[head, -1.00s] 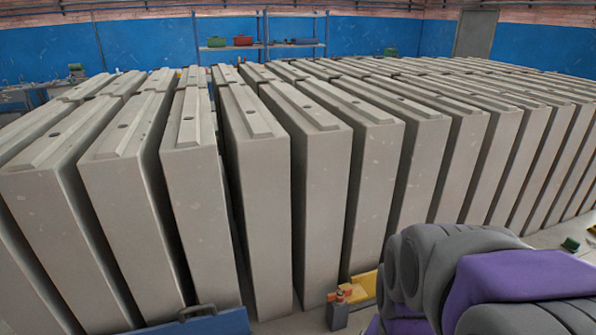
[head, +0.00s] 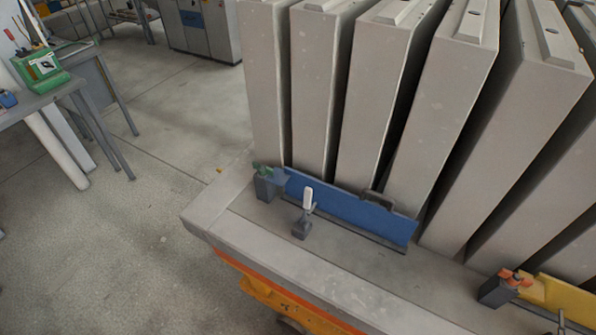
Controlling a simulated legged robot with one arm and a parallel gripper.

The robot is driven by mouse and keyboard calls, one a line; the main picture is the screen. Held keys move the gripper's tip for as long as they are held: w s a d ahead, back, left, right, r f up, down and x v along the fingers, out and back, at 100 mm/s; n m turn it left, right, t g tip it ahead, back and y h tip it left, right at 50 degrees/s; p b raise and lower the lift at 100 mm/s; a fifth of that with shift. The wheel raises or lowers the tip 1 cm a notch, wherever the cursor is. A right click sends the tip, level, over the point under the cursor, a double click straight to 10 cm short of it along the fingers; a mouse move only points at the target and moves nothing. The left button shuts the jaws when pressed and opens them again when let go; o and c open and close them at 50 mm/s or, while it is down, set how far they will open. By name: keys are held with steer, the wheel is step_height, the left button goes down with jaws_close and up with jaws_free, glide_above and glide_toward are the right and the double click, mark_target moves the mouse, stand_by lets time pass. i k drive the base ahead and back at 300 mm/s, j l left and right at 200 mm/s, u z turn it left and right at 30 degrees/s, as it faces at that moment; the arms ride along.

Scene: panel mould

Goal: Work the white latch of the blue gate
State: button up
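The blue gate (head: 345,208) is a long low board standing on the near edge of the concrete base, in front of the row of grey panels. A dark handle (head: 378,199) sits on its top edge toward the right. The white latch (head: 308,198) stands upright on a small grey block (head: 301,228) just in front of the gate, left of its middle. A grey block with a green piece (head: 264,181) is at the gate's left end. My gripper is not in view.
Grey panels (head: 395,90) stand close behind the gate. A yellow gate (head: 562,297) with an orange latch (head: 513,278) is at lower right. The base's ledge (head: 290,268) lies in front. Open floor (head: 110,255) is at left, with a workbench (head: 45,95) holding a green box.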

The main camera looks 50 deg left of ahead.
mark_target(308, 191)
steer(key=u, duration=2)
